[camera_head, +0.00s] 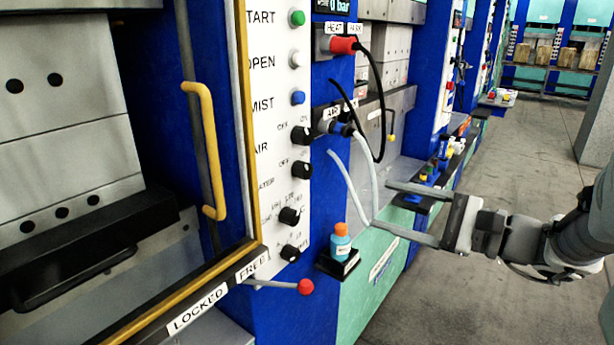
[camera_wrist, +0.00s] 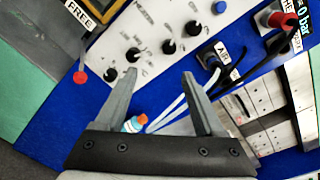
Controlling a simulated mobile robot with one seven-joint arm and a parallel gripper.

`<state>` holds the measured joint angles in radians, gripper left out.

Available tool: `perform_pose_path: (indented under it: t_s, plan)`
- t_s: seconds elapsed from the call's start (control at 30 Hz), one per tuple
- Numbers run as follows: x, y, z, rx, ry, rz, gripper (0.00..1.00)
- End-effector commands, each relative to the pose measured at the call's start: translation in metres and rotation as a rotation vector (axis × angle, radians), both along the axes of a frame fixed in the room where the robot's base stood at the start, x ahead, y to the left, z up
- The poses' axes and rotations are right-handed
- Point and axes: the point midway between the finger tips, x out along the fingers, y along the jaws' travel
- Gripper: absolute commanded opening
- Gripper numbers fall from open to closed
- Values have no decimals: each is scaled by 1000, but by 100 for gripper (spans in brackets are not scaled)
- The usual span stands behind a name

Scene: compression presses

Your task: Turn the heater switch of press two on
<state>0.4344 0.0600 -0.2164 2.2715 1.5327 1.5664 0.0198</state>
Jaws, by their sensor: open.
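The heater switch (camera_head: 302,170) is a black rotary knob on a white panel, below the similar air switch (camera_head: 301,134), with OFF and ON marks. No press number is readable. In the wrist view the heater switch (camera_wrist: 169,46) lies beyond the fingertips, near the HEATER lettering. I cannot tell which way its pointer faces. My gripper (camera_head: 385,207) is open and empty, right of the panel and apart from the switch. In the wrist view my gripper (camera_wrist: 161,74) shows its two fingers spread, nothing between them held.
Two more black knobs (camera_head: 289,215) sit below. A red-ended lever (camera_head: 305,287) sticks out under the panel. A blue bottle (camera_head: 340,246) with an orange cap stands on a small ledge. Cables and a pale hose (camera_head: 351,175) hang between panel and gripper. The floor at right is clear.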

Motion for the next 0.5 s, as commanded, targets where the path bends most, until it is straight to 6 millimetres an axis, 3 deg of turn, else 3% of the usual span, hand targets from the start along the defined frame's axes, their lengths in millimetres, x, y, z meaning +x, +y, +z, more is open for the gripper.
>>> perform_pose_path:
  t_s: [0.2, 0.5]
  plan:
    - [14, -3, 5, 41, -24, -35, 71]
    - [47, 42, 4, 40, -22, -30, 71]
